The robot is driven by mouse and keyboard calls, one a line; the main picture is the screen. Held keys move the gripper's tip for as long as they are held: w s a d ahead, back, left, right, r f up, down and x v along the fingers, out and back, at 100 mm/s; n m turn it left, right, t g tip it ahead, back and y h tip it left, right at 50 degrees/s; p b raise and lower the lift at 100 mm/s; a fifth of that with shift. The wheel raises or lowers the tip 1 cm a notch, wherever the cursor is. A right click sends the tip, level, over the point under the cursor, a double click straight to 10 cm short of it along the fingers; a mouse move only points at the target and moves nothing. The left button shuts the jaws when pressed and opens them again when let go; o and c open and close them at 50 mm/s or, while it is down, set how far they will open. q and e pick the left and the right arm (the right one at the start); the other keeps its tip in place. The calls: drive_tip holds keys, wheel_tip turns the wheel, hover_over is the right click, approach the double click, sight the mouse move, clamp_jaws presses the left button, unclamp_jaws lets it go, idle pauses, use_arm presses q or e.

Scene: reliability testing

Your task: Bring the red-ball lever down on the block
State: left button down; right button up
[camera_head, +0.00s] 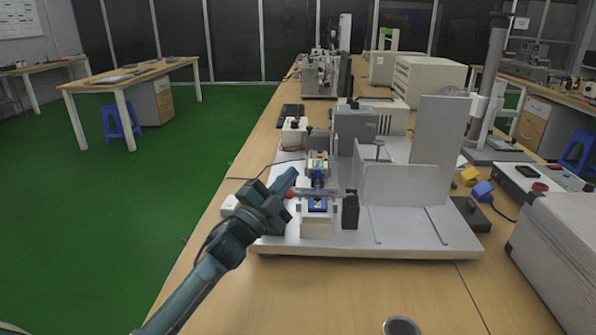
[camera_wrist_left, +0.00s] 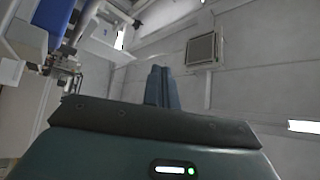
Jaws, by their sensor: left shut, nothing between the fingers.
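My left gripper (camera_head: 288,180) reaches in from the left at the near left corner of the test machine (camera_head: 420,240). Its fingers are together and empty; they also show shut in the left wrist view (camera_wrist_left: 163,84). The lever's red ball (camera_head: 289,194) shows just beside and below the fingers, partly hidden by them; I cannot tell whether they touch. The lever's bar (camera_head: 325,192) seems to run right from the ball, over a blue-topped block (camera_head: 317,206) on a white base. The gap between bar and block is too small to judge. My right gripper is not in view.
A dark upright block (camera_head: 350,211) stands right of the blue-topped block. Upright grey panels (camera_head: 405,184) rise behind it. A yellow piece (camera_head: 469,175) and a blue piece (camera_head: 482,189) lie right of the machine. The wooden table's front (camera_head: 340,290) is mostly clear.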

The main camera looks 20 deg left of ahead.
use_arm(q)
drive_tip(key=s+d+f, duration=0.2)
drive_tip(key=s+f, duration=0.3)
drive_tip(key=f, duration=0.1)
drive_tip(key=shift+s+f+b, duration=0.25)
drive_tip(key=shift+b, duration=0.2)
drive_tip(key=shift+d, duration=0.1)
